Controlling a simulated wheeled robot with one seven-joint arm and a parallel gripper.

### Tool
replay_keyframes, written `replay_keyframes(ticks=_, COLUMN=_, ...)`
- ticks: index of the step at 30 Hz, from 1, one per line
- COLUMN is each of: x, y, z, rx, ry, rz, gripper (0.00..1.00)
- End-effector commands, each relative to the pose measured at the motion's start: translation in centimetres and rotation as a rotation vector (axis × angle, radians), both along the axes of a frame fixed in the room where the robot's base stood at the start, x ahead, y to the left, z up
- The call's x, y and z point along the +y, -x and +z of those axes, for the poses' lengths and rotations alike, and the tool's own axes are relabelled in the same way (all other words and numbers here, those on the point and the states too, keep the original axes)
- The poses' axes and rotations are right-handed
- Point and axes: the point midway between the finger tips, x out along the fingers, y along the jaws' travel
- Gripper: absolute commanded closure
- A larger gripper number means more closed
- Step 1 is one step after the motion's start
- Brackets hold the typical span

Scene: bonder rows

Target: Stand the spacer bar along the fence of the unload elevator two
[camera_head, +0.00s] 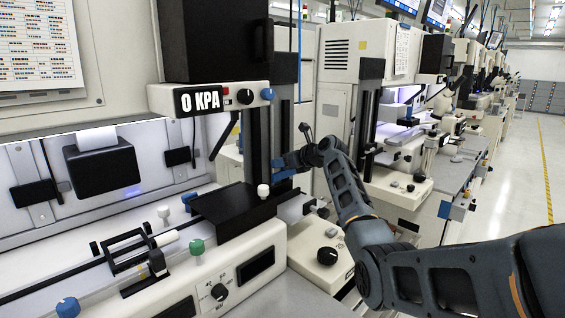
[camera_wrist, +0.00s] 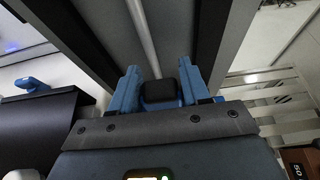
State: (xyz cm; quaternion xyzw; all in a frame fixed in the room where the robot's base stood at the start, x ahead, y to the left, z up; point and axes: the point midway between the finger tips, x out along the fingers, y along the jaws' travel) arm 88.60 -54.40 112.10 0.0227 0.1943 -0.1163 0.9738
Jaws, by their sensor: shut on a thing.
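My gripper (camera_head: 281,170) is beside the tall black elevator column (camera_head: 262,135) in the head view. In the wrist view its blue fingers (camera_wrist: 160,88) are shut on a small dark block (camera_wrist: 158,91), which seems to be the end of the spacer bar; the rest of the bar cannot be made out. Beyond the fingers, the wrist view shows a grey channel with a silver rod (camera_wrist: 143,35) between two dark rails (camera_wrist: 210,40). A black platform (camera_head: 230,207) spreads at the column's foot, below and left of my gripper. I cannot tell which edge is the fence, or read an elevator number.
A cream machine with a "0 KPA" display (camera_head: 198,102) stands left, with a rail, clamps and knobs (camera_head: 197,247) in front. A cream control box with a black knob (camera_head: 327,256) is below my gripper. More machines line the aisle (camera_head: 518,180), whose floor is clear.

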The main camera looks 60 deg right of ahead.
Motion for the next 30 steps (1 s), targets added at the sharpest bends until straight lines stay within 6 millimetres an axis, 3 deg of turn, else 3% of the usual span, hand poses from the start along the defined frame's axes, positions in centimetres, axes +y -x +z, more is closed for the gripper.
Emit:
replay_keyframes(ticks=15, x=0.1, y=-0.1, z=-4.1, rx=0.001, ry=-0.001, rz=0.002, gripper=0.85)
replay_keyframes(ticks=30, x=0.0, y=0.0, z=-4.8, rx=0.000, ry=0.000, rz=0.001, gripper=0.85)
